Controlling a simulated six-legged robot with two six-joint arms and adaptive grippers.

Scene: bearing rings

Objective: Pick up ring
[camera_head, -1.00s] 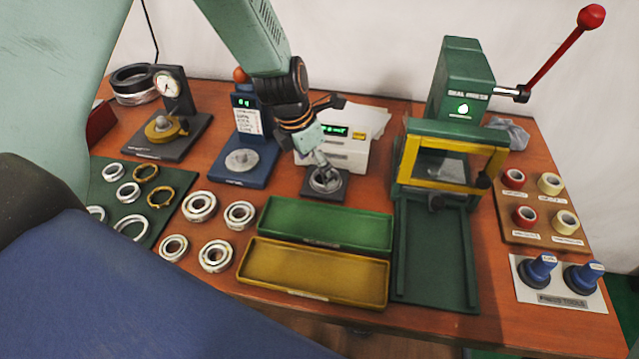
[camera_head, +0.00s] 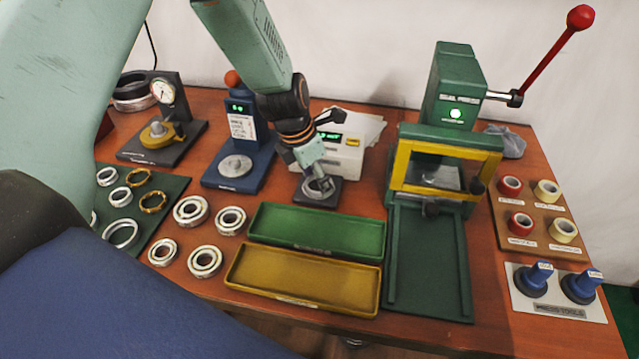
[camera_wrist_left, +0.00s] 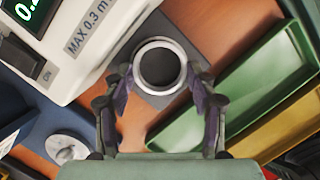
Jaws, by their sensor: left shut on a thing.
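My left gripper (camera_head: 318,184) is over the small dark pad in front of the white box with a green display. In the left wrist view its two fingers (camera_wrist_left: 160,108) are on either side of a metal ring (camera_wrist_left: 160,66), shut on its near part. The ring sits on or just above the dark square pad (camera_wrist_left: 192,97); I cannot tell whether it is lifted. In the head view the fingers partly hide the ring (camera_head: 319,190). My right gripper is not in view.
A green tray (camera_head: 318,243) and a yellow tray (camera_head: 300,288) lie in front of the pad. Several bearings lie to the left. A green press (camera_head: 455,110) stands to the right. The white measuring box (camera_head: 345,150) is close behind the gripper.

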